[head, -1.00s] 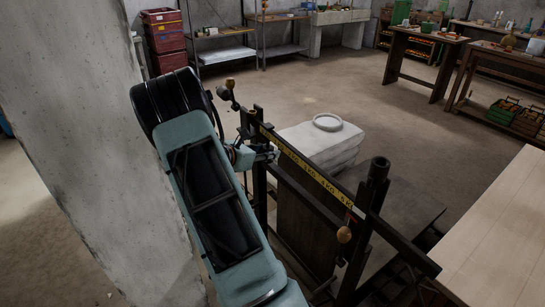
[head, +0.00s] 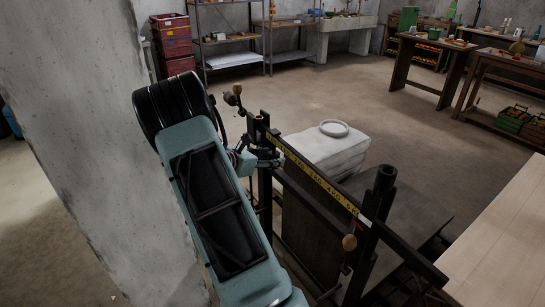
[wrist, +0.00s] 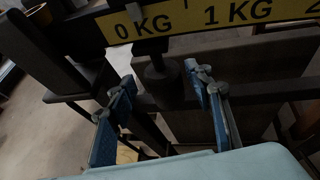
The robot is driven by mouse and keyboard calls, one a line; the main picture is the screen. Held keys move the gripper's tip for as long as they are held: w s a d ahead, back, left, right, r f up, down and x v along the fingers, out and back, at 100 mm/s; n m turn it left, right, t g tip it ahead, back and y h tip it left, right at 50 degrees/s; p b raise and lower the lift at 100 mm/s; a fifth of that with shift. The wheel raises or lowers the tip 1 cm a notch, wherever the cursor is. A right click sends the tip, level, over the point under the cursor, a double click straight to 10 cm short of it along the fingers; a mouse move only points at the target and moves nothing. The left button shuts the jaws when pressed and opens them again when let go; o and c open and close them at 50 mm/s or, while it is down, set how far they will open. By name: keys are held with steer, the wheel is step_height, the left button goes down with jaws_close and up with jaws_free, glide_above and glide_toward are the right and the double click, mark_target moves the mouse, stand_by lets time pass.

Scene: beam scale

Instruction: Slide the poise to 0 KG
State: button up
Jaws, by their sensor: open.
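The yellow beam scale (wrist: 185,22) runs across the top of the wrist view, with 0 KG at left and 1 KG to its right. The poise (wrist: 161,84), a dark weight on a stem, hangs under the beam below the 0 KG marking. A small pale tab (wrist: 137,24) overlaps the 0 KG lettering. My gripper (wrist: 160,100) is open, its blue fingers on either side of the poise with visible gaps; contact cannot be told. In the head view my gripper (head: 272,159) is at the beam's far left end, and the poise is not distinguishable there.
White sacks (head: 327,155) with a ring on top lie behind the beam. A concrete pillar (head: 85,130) stands close left of my arm. A pale tabletop (head: 500,245) is at right.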

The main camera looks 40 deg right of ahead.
steer(key=v, duration=1)
steer(key=shift+a+r, duration=0.25)
